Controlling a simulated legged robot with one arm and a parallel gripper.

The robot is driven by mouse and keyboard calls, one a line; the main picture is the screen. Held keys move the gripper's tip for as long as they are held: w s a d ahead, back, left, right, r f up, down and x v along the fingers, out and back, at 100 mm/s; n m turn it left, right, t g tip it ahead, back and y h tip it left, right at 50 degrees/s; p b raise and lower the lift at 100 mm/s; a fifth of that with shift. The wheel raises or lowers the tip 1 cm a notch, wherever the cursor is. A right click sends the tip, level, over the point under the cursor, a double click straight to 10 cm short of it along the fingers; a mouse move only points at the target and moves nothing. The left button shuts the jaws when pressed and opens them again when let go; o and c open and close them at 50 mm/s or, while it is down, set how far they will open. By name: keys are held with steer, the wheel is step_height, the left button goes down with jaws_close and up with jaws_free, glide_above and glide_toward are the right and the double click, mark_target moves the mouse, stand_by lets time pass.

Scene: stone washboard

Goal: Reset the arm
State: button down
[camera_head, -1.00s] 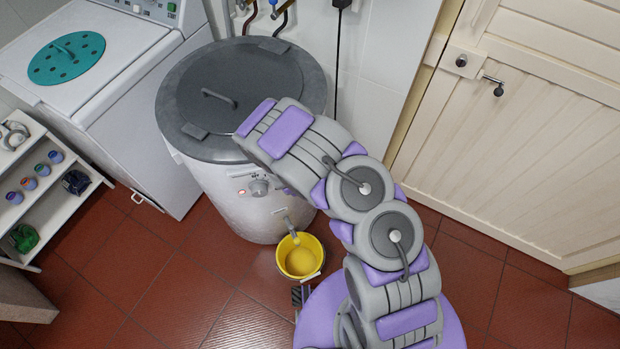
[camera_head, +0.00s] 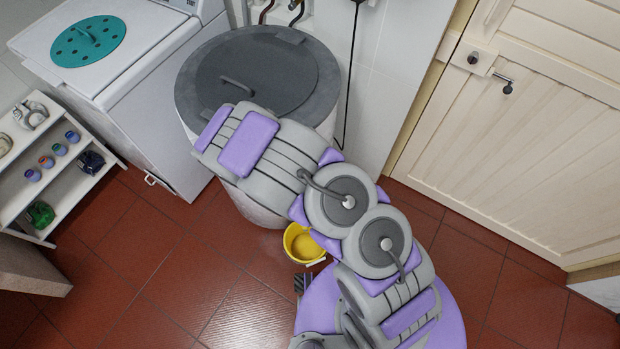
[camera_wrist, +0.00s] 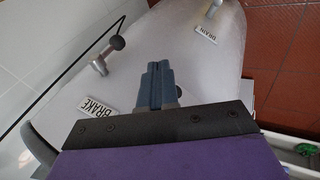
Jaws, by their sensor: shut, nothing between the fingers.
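My arm, grey and purple, folds over the lower middle of the head view and crosses in front of the round white tub. My gripper shows in the wrist view (camera_wrist: 160,85), its two blue-grey fingers pressed together with nothing between them. It points at the tub's white side wall (camera_wrist: 185,50), between the "BRAKE" label (camera_wrist: 97,106) and the "DRAIN" label (camera_wrist: 202,34). A knobbed lever (camera_wrist: 112,48) and a drain handle (camera_wrist: 214,8) stick out of that wall. I cannot tell the exact gap to the wall. In the head view my fingers are hidden.
The tub's grey lid (camera_head: 255,75) is shut. A yellow bucket (camera_head: 303,246) stands on the red floor by the tub. A white washing machine (camera_head: 165,100) and a shelf (camera_head: 60,165) are at left, a cream door (camera_head: 530,130) at right. The lower-left floor is mostly clear.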

steer(key=s+d+r+m+g, duration=0.2)
steer(key=d+r+m, duration=0.15)
steer(key=r, duration=0.65)
steer(key=s+d+r+m+g, duration=0.2)
steer(key=d+r+m, duration=0.15)
steer(key=r, duration=0.65)
steer(key=s+d+r+m+g+y, duration=0.1)
steer(key=s+d+r, duration=0.2)
steer(key=s+r, duration=0.6)
steer(key=s+d+r+m+g+y, duration=0.1)
steer(key=s+d+r+m+g, duration=0.1)
steer(key=s+r, duration=0.8)
steer(key=s+d, duration=0.1)
steer(key=s, duration=0.3)
steer(key=shift+d+r, duration=0.15)
steer(key=shift+d, duration=0.2)
steer(key=c, duration=1.8)
jaws_free()
